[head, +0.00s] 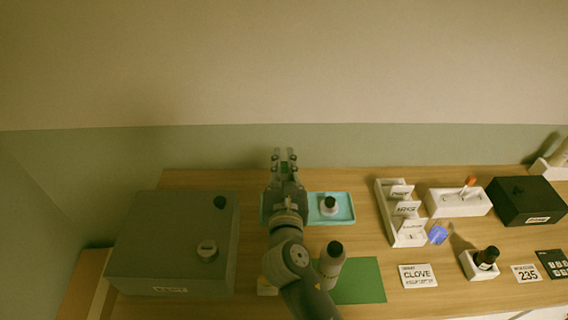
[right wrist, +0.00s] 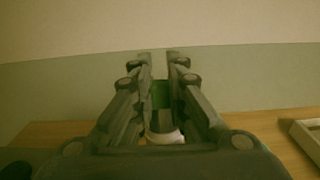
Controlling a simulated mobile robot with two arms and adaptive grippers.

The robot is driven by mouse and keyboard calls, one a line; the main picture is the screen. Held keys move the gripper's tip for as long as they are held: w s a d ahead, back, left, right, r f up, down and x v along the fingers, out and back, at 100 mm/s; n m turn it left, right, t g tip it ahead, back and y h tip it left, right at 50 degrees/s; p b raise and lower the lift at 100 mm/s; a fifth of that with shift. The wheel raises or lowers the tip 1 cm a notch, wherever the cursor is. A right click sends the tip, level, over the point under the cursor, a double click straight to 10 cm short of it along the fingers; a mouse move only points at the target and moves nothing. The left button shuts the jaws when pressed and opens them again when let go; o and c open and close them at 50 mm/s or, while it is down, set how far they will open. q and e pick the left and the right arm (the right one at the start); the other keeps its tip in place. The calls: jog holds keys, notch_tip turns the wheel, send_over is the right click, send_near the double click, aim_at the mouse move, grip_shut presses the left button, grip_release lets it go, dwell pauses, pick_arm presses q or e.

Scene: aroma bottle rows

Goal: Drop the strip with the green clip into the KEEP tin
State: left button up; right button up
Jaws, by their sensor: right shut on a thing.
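My right gripper (head: 284,158) is raised near the back edge of the table, over the left part of the turquoise tray. It is shut on a small green thing, seen between the fingers in the right wrist view (right wrist: 161,95), which appears to be the green clip. My left gripper is not in view.
The turquoise tray (head: 345,214) holds a dark-capped bottle (head: 329,205). A grey bottle (head: 332,262) stands by a green mat (head: 365,284). A white divided rack (head: 386,208), a white holder (head: 445,204) with an orange-topped item, and a CLOVE card (head: 418,275) are at right.

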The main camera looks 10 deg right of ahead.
jog(key=o, duration=0.8)
jog(key=shift+s, duration=0.1)
jog(key=s, duration=0.3)
jog(key=s+a, duration=0.1)
jog(key=s, duration=0.2)
jog(key=s+a, duration=0.1)
jog(key=s, duration=0.2)
jog(key=shift+s, duration=0.35)
